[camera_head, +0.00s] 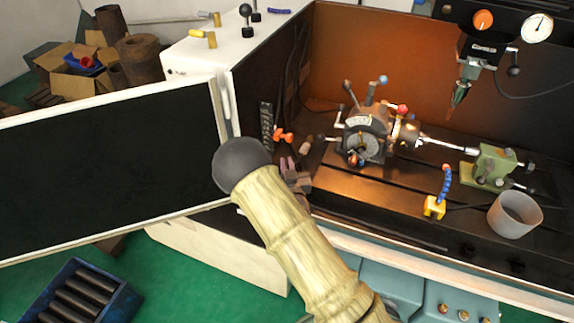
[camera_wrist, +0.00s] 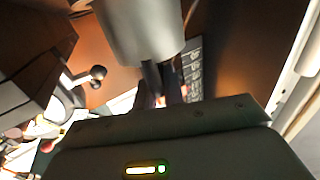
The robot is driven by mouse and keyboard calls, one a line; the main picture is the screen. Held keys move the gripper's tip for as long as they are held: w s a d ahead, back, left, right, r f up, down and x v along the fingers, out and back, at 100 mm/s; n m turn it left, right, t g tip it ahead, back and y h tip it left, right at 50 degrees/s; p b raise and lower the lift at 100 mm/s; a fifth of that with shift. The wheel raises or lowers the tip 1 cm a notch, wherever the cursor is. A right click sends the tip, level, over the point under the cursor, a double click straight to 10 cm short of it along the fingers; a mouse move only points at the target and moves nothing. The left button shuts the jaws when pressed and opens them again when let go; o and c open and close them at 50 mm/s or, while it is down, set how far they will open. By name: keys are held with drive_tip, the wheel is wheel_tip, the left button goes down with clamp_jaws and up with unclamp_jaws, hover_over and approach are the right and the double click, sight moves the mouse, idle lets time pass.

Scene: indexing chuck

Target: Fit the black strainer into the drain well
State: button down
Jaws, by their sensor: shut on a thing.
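My gripper (camera_wrist: 161,84) shows in the wrist view with its two dark fingers close together, shut on a smooth light-grey tapered cylinder (camera_wrist: 140,32). The cylinder's far end is cut off by the top edge, and I cannot tell whether it is the black strainer. In the head view my gripper (camera_head: 297,180) is mostly hidden behind my arm, inside the left end of the machine enclosure. No black strainer can be clearly made out there. An open-topped grey round vessel (camera_head: 515,214) stands at the right of the machine bed; I cannot tell whether it is the drain well.
An indexing chuck (camera_head: 365,140) with several knobbed levers stands mid-bed, with a green tailstock (camera_head: 493,166) to its right. A blue-jointed hose on a yellow block (camera_head: 435,208) stands in front. A drill head (camera_head: 480,50) hangs above. The open door (camera_head: 105,160) is at left.

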drive_tip(key=shift+f+b, duration=0.75)
drive_tip(key=shift+f, duration=0.15)
drive_tip(key=c, duration=1.4)
unclamp_jaws()
drive_tip(key=shift+s, duration=0.1)
drive_tip(key=s+d+p, duration=0.3)
drive_tip(key=s, duration=1.4)
drive_tip(key=shift+r, duration=0.1)
